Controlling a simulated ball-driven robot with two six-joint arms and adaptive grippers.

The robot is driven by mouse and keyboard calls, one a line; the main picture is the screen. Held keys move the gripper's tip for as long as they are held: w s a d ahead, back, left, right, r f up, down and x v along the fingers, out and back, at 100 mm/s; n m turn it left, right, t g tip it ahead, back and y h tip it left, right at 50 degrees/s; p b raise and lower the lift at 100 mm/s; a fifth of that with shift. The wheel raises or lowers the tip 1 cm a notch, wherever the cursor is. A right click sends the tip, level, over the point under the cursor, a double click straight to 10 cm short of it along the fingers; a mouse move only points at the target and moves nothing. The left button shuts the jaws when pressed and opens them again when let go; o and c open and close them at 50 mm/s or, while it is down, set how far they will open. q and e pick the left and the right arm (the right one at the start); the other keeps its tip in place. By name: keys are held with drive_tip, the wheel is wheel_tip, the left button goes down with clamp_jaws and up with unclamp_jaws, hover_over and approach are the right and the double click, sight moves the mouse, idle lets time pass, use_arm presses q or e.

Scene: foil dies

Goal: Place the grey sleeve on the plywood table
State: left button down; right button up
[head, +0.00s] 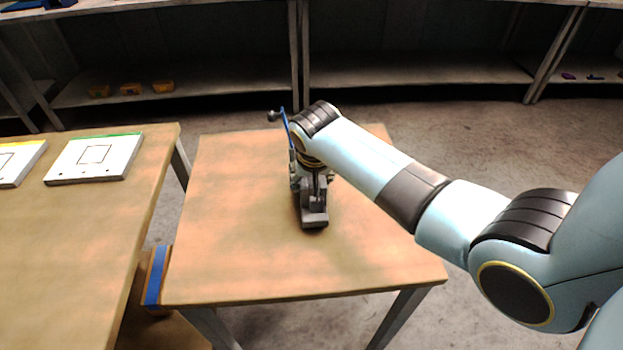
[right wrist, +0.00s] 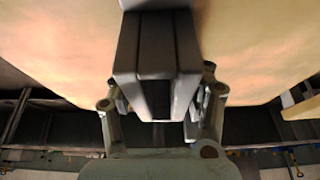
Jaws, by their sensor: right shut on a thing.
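The plywood table (head: 240,255) stands in the middle of the head view, its top mostly bare. My right gripper (head: 313,190) is over its middle, pointing down, and is shut on the grey sleeve (head: 314,217). In the right wrist view the grey sleeve (right wrist: 128,50) is a boxy, angular piece with a dark slot facing me, held between the fingers (right wrist: 158,92). The pale tabletop (right wrist: 60,45) shows on both sides of it. The sleeve is at or just above the tabletop; I cannot tell if it touches. My left gripper is not in view.
A second wooden table (head: 70,240) at the left bears a white board with a green edge (head: 95,158) and a yellow-edged one (head: 17,160). A brown box with a blue stripe (head: 154,275) is low between the tables. Shelves (head: 400,75) line the back.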

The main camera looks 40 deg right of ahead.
drive_tip(key=shift+f, duration=0.2)
drive_tip(key=o, duration=1.4)
drive_tip(key=shift+f, duration=0.15)
drive_tip(key=shift+r, duration=0.25)
drive_tip(key=p+v, duration=0.1)
drive_tip(key=v, duration=1)
drive_tip(key=shift+s+a+r, duration=0.15)
drive_tip(key=shift+r, duration=0.2)
